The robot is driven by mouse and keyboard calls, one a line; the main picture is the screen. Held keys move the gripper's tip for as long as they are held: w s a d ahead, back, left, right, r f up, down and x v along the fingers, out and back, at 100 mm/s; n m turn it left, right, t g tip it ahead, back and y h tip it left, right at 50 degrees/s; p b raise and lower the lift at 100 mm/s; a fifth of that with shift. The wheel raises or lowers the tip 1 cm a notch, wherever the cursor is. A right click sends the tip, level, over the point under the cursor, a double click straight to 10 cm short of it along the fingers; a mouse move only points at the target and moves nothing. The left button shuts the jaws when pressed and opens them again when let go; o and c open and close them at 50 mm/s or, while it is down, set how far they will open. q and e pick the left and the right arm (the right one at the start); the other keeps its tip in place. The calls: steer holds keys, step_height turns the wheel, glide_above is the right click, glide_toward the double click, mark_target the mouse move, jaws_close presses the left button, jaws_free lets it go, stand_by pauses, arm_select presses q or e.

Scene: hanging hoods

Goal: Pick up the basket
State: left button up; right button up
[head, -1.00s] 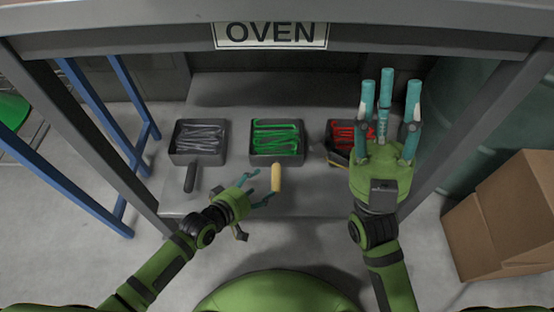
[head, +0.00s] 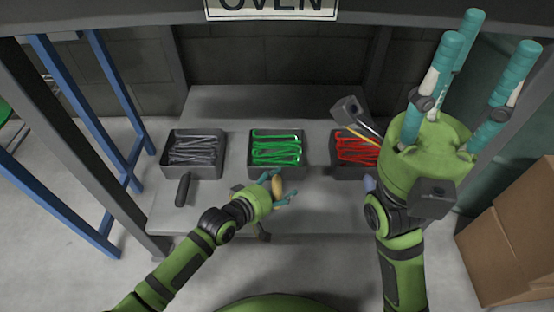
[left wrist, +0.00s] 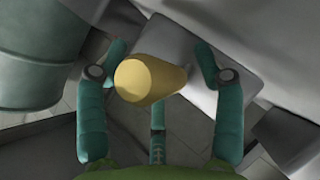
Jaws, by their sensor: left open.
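Three dark baskets sit in a row on a grey shelf: one with grey rods (head: 195,173), one with green rods (head: 292,174) and one with red rods (head: 336,150). The middle, green-rod basket has a yellow handle (head: 277,187) pointing toward me. My left gripper (head: 283,187) is open at this handle. In the left wrist view, the yellow handle (left wrist: 148,80) lies between the spread fingers of the left gripper (left wrist: 160,60), with gaps on both sides. My right gripper (head: 485,38) is open and empty, raised at the right, and partly hides the red-rod basket.
The grey-rod basket's dark handle (head: 183,189) points toward me. An OVEN sign (head: 271,7) hangs on the hood edge above. A blue frame (head: 75,150) stands left, and cardboard boxes (head: 510,240) stand right. The shelf (head: 220,130) has bare room between baskets.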

arm_select(q)
jaws_close()
steer(key=shift+w+r, duration=0.1)
steer(key=shift+r, duration=0.15)
steer(key=shift+r, duration=0.1)
